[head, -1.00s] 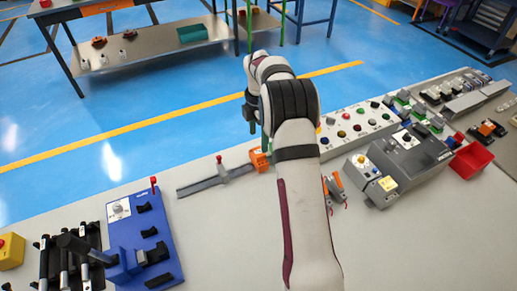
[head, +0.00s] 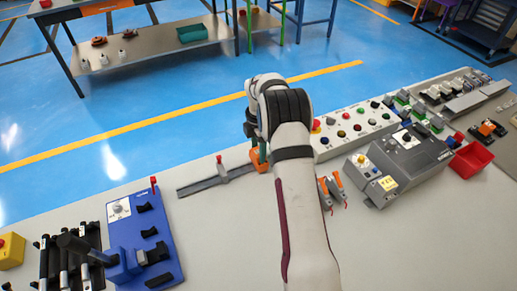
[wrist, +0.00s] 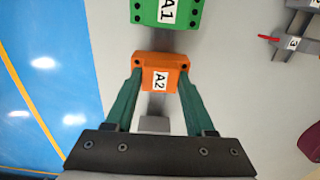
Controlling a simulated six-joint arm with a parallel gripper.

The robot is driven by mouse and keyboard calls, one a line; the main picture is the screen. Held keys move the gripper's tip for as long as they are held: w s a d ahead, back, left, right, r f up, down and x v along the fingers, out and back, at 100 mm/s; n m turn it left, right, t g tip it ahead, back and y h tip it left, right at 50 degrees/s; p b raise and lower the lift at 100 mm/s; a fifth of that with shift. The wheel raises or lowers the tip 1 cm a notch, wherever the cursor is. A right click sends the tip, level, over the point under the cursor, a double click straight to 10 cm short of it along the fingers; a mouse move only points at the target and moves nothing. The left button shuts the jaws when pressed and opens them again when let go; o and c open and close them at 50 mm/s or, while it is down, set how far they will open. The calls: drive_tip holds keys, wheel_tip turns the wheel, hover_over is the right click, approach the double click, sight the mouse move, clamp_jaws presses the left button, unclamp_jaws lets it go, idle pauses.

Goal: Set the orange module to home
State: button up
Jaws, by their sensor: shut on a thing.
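The orange module (wrist: 160,60), labelled A2, sits on a narrow grey rail (wrist: 155,102) in the wrist view. My gripper (wrist: 160,75) is shut on it, with one green finger against each side. In the head view the orange module (head: 256,156) shows at the right of the visible rail (head: 195,187), partly hidden by my gripper and arm. A grey slider with a red knob (head: 220,160) stands on the rail to its left.
A green module (wrist: 165,10), labelled A1, lies just beyond the orange one. A blue fixture (head: 160,240) stands left. Orange-handled tools (head: 332,187), a button panel (head: 355,130) and a grey machine (head: 405,160) are to the right. The front middle of the bench is clear.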

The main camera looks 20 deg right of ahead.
clamp_jaws()
drive_tip(key=shift+d, duration=2.2)
drive_tip(key=o, duration=1)
unclamp_jaws()
